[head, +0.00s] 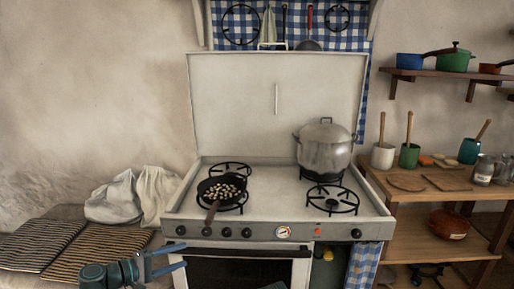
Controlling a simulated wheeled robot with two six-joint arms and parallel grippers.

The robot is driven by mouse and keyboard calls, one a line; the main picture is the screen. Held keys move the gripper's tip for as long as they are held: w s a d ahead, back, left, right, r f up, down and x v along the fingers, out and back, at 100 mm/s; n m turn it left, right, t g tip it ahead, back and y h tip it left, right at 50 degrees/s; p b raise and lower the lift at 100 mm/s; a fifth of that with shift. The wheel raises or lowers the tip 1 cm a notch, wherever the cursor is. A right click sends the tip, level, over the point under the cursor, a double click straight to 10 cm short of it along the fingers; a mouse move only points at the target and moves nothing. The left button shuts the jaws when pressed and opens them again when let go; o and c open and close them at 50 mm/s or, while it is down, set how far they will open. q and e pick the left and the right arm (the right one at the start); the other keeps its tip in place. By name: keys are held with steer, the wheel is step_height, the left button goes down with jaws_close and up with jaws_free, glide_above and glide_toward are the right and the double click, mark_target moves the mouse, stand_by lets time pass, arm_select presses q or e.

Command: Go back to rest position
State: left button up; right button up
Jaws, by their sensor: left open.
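My left gripper (180,256) is at the bottom left, in front of the stove's left front corner. Its two blue fingers point right and are apart, with nothing between them. The white stove (275,217) stands in the middle with its lid raised. A black frying pan (207,196) with pale pieces in it sits on a left burner, its handle toward me. A lidded grey pot (325,152) stands on the back right burner. My right gripper does not show; a small dark shape at the bottom edge is too cut off to identify.
Striped cushions (40,246) and white cloth sacks (135,195) lie left of the stove. A wooden shelf unit (430,192) with utensil crocks, boards and mugs stands at the right. Pots sit on a wall shelf (430,75) above it. The front right burner is bare.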

arm_select(q)
steer(key=s+d+f+m+g+y+p, duration=0.1)
steer(key=s+d+m+g+y+p, duration=0.2)
steer(key=d, duration=0.4)
steer(key=s+d+f+m+g+p, duration=0.1)
steer(key=s+d+m+g+p, duration=0.2)
steer(key=s+d+g+p, duration=0.4)
steer(key=s+d+r+m+y+p, duration=0.3)
steer(key=s+m+y+p, duration=0.4)
steer(key=y, duration=0.3)
steer(key=shift+s+p, duration=0.25)
steer(key=shift+p, duration=0.05)
steer(key=shift+d, duration=0.1)
